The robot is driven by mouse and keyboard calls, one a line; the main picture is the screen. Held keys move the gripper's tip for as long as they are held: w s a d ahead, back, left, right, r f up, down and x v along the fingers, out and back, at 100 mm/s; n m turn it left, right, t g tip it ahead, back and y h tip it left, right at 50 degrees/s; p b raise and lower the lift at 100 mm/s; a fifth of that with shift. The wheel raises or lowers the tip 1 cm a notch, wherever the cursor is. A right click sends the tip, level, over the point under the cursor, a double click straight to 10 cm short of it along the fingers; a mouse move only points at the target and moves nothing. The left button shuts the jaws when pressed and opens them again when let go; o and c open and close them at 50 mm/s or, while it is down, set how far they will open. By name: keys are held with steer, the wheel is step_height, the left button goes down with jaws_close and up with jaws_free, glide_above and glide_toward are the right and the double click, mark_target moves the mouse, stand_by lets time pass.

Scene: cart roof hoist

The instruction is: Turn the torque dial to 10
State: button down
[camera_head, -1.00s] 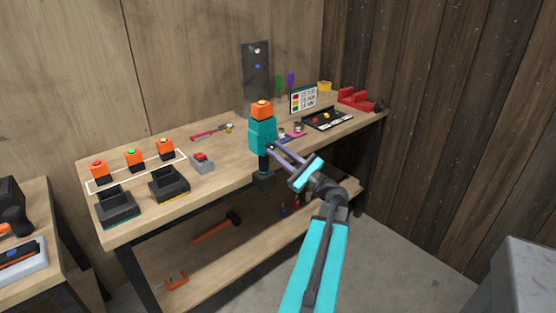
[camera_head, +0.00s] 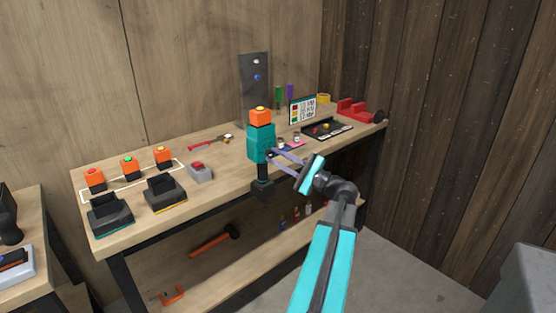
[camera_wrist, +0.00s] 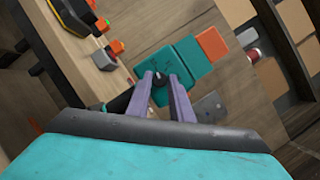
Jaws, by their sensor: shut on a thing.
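A teal drill (camera_head: 261,143) with an orange top (camera_head: 260,116) stands upright at the front edge of the workbench (camera_head: 225,172). Its dark lower end sits in a black holder (camera_head: 262,190). My gripper (camera_head: 270,154) reaches the drill's side from the right. In the wrist view my gripper (camera_wrist: 162,84) has its two purple fingers shut on the small black dial (camera_wrist: 160,79) on the face of the teal body (camera_wrist: 181,69). The dial is partly hidden between the fingers. No numbers on it can be read.
Two black docks (camera_head: 165,194) and several orange blocks with coloured tops (camera_head: 163,156) stand at the bench's left. A grey box with a red button (camera_head: 200,172) is left of the drill. A black tray (camera_head: 328,129) and red vise (camera_head: 352,109) are at the right.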

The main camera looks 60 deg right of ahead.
steer(key=c, duration=1.6)
jaws_free()
steer(key=shift+o, duration=0.2)
steer(key=b+v, duration=0.1)
steer(key=v, duration=1.2)
steer(key=shift+s+b, duration=0.35)
steer(key=shift+w+f, duration=0.1)
steer(key=shift+f, duration=0.1)
